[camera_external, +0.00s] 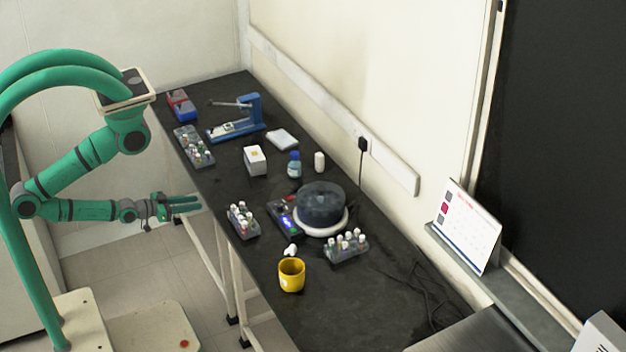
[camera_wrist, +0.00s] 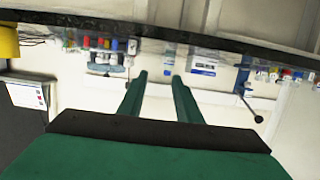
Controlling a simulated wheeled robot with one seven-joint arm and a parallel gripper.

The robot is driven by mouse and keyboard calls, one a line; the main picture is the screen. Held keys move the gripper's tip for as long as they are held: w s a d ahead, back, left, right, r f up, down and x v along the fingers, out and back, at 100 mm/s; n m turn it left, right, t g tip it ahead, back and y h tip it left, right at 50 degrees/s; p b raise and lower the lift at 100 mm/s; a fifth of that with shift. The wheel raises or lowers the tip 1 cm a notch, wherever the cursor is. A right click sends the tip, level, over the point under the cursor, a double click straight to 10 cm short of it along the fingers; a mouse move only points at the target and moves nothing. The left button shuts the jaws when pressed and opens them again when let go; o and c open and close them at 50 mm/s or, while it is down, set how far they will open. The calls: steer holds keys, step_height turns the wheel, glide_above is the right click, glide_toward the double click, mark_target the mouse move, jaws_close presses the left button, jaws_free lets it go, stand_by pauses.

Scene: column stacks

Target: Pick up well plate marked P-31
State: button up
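A flat white plate (camera_external: 283,139), which looks like the well plate, lies on the black bench, right of the blue press and near the wall side. Its marking is too small to read, so I cannot confirm P-31. My gripper (camera_external: 190,203) is beside the bench's left edge, outside it and well away from the plate. In the wrist view my gripper's two green fingers (camera_wrist: 158,80) stand apart with nothing between them. That view looks upside down, with the bench edge across the top; I cannot clearly make out the plate there.
The black bench (camera_external: 385,300) holds a blue press (camera_external: 238,122), a white box (camera_external: 255,160), a blue bottle (camera_external: 294,165), a white bottle (camera_external: 319,161), a round dark-lidded device (camera_external: 321,203), several tube racks (camera_external: 243,221) and a yellow mug (camera_external: 291,275). The bench's near right part is mostly clear.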

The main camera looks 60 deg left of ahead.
stand_by(0.3)
steer(key=o, duration=1.5)
steer(key=shift+f, duration=0.15)
